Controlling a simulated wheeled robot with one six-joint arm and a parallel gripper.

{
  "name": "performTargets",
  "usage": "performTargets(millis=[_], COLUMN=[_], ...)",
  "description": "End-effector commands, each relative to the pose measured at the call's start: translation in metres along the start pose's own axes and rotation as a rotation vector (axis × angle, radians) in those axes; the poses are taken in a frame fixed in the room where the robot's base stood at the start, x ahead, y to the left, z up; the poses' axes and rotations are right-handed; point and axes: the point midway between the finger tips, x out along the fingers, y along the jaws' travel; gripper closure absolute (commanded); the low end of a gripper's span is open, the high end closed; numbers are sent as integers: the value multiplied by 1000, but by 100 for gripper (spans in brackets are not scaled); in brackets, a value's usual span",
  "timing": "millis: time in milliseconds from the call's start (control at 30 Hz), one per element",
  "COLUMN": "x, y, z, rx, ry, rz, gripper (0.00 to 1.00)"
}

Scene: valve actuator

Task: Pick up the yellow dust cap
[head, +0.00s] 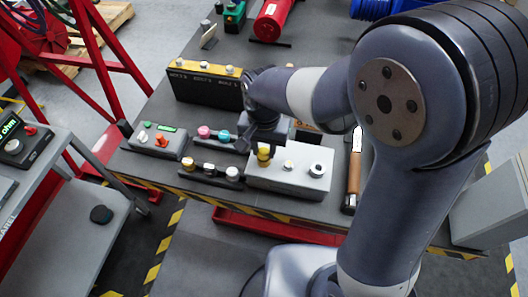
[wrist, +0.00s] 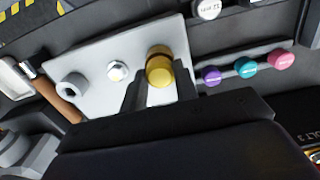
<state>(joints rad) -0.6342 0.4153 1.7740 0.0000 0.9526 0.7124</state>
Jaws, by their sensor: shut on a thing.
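The yellow dust cap (head: 264,153) is a small yellow cylinder at the left end of the light grey valve box (head: 300,184). In the wrist view, the yellow dust cap (wrist: 159,68) is between the two dark fingertips of my gripper (wrist: 158,86), over the grey box face (wrist: 85,65). My gripper (head: 264,146) comes down from above and is shut on the cap. I cannot tell whether the cap still sits on the box or is just above it. The fingers hide part of its sides.
On the box, a silver knob (wrist: 117,71) and a hollow grey fitting (wrist: 74,86) stand beside the cap. Racks with purple, teal and pink knobs (wrist: 281,59) and white knobs (head: 232,173) are close by. A brown-handled tool (head: 354,172) lies right of the box.

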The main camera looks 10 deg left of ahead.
Motion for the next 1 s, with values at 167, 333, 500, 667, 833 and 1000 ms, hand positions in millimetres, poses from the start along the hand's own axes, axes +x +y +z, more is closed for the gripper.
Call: performTargets(millis=[167, 333, 500, 667, 833, 1000], x=[0, 0, -6, -32, -68, -92], y=[0, 0, -1, -1, -1, 0], z=[0, 0, -1, -1, -1, -1], rx=[0, 0, 0, 0, 0, -2], ry=[0, 0, 3, 6, 6, 3], rz=[0, 0, -3, -5, -5, -3], gripper=[96, 100, 100, 100, 100, 100])
